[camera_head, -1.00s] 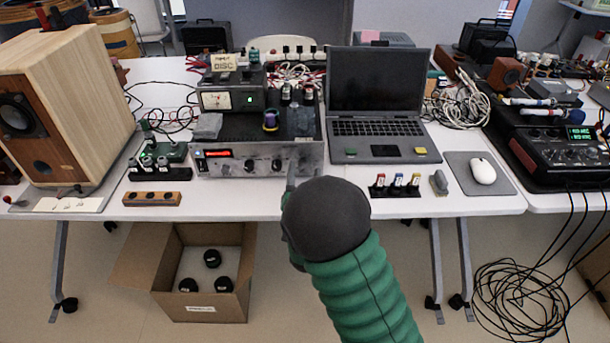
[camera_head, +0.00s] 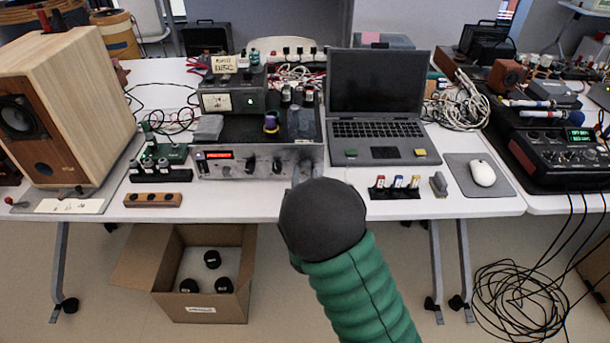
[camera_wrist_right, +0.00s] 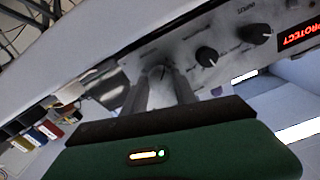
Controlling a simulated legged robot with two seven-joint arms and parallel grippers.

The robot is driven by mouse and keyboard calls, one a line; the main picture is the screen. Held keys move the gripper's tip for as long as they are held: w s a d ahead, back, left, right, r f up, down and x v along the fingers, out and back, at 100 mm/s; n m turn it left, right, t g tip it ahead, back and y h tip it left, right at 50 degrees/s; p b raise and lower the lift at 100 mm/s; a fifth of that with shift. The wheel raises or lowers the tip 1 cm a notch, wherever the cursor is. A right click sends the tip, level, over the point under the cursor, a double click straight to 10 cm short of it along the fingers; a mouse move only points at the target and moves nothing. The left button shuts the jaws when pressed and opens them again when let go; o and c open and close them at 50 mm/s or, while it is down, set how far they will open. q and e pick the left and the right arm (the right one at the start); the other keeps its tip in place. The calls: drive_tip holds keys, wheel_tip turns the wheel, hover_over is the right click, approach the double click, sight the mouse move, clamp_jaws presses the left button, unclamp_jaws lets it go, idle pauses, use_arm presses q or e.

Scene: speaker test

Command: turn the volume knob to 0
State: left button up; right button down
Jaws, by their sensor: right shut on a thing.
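The amplifier (camera_head: 228,168) is a silver-fronted box on the table, with a red lit display (camera_head: 217,154) at its left end. Two dark knobs, a left one (camera_head: 250,163) and a middle one (camera_head: 276,164), show on its front. My right gripper (camera_head: 301,171) is at the right end of this front. In the right wrist view its two grey fingers (camera_wrist_right: 161,82) are closed around a knob at the panel, taken as the volume knob (camera_wrist_right: 158,72), mostly hidden between them. Its pointer setting cannot be read. The display there reads PROTECT (camera_wrist_right: 300,34). My left gripper is out of view.
A laptop (camera_head: 380,110) stands right of the amplifier, with small coloured-top pieces (camera_head: 397,187) in front. A wooden speaker (camera_head: 80,100) stands at the left. An open cardboard box (camera_head: 200,305) is on the floor below.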

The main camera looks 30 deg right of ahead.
drive_tip(key=c, duration=1)
unclamp_jaws()
drive_tip(key=p+v, duration=0.1)
drive_tip(key=v, duration=0.6)
drive_tip(key=shift+s+a, duration=0.1)
drive_tip(key=p+v, duration=0.9)
drive_tip(key=p, duration=0.1)
drive_tip(key=shift+s+p, duration=0.3)
drive_tip(key=shift+p, duration=0.05)
drive_tip(key=shift+f, duration=0.1)
